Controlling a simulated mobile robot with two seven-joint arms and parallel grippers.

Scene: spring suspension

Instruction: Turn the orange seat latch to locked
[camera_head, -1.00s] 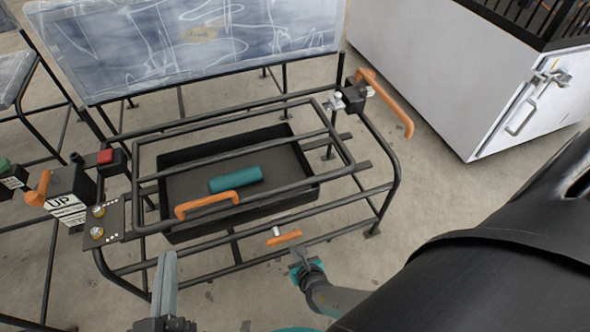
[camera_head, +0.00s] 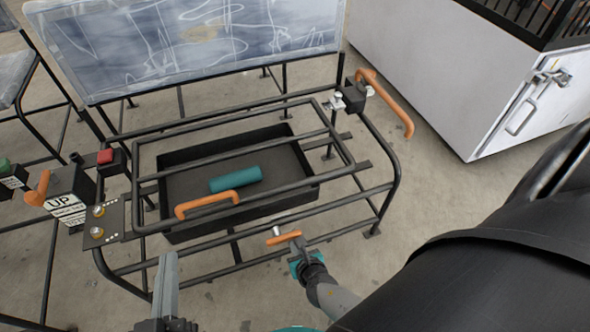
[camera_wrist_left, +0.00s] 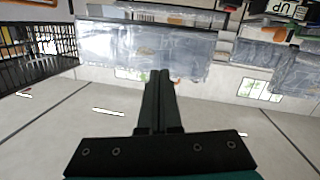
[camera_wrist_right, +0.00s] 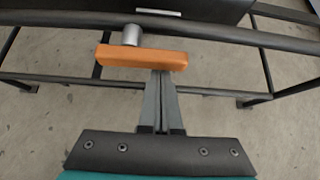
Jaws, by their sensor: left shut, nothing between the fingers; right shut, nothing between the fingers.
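The orange seat latch (camera_head: 284,238) is a short bar on a grey pivot at the seat frame's front rail. In the right wrist view the latch (camera_wrist_right: 141,57) lies nearly level, with its pivot (camera_wrist_right: 131,35) near its left part. My right gripper (camera_wrist_right: 162,74) is shut with nothing in it. Its tips are at the lower edge of the latch's right part; whether they touch cannot be told. My left gripper (camera_head: 168,258) is shut and empty at the left front of the frame, and in its wrist view (camera_wrist_left: 160,73) the fingers are together.
The black tube seat frame (camera_head: 380,190) holds a dark tray (camera_head: 245,212) with a teal cylinder (camera_head: 235,179). A box marked UP (camera_head: 68,200) is at the left. Floor is clear in front.

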